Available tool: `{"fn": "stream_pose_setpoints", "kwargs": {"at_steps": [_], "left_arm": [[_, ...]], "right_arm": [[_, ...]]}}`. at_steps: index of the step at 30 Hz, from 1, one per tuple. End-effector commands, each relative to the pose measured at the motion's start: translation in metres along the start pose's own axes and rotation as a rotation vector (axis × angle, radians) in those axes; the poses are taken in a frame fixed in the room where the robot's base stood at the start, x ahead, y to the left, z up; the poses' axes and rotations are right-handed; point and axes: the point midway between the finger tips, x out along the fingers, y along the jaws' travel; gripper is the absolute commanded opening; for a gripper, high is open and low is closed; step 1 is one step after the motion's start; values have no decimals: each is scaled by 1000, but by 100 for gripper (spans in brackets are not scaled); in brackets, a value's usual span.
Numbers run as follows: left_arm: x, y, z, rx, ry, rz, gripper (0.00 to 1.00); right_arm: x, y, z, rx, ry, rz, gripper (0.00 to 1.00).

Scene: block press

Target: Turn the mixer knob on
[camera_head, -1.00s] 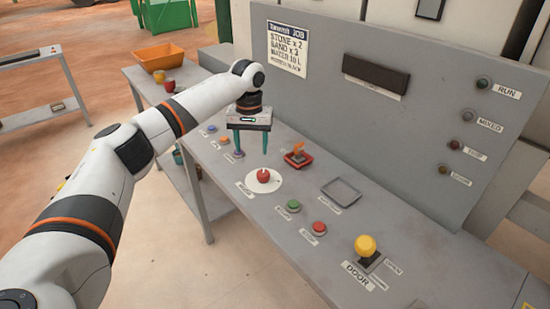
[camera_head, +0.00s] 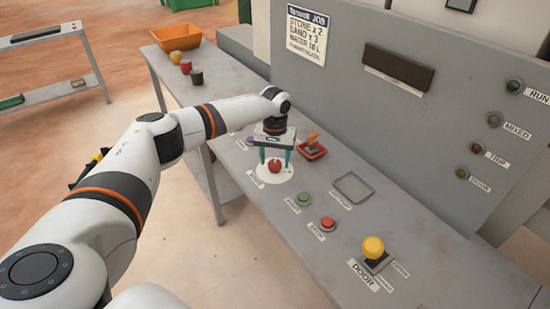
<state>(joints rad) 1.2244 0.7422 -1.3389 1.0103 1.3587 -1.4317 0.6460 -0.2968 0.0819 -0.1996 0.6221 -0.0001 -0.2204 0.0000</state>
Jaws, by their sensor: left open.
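The mixer knob (camera_head: 276,166) is a small red knob on a white round dial plate (camera_head: 272,177) on the grey control desk. My left gripper (camera_head: 275,160) is open, pointing down, with its two teal fingers on either side of the knob. I cannot tell whether the fingers touch it. The pointer marking of the knob is too small to read. My right gripper is not in view.
A green button (camera_head: 303,197), a red button (camera_head: 327,223) and a yellow door knob (camera_head: 373,247) stand at the front right. A red tray (camera_head: 313,153) and an empty grey tray (camera_head: 354,188) lie behind. The upright panel (camera_head: 455,100) bounds the back.

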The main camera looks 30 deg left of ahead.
Motion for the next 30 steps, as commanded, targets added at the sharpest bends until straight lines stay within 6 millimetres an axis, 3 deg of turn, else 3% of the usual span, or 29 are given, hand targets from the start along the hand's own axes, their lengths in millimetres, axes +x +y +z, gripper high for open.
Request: {"fn": "stream_pose_setpoints", "kwargs": {"at_steps": [11, 19, 30], "left_arm": [[7, 0, 0, 0, 0, 0, 59], [7, 0, 0, 0, 0, 0, 16], [5, 0, 0, 57, 2, 0, 14]], "right_arm": [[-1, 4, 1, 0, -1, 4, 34], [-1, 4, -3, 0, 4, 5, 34], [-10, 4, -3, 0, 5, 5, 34]]}}
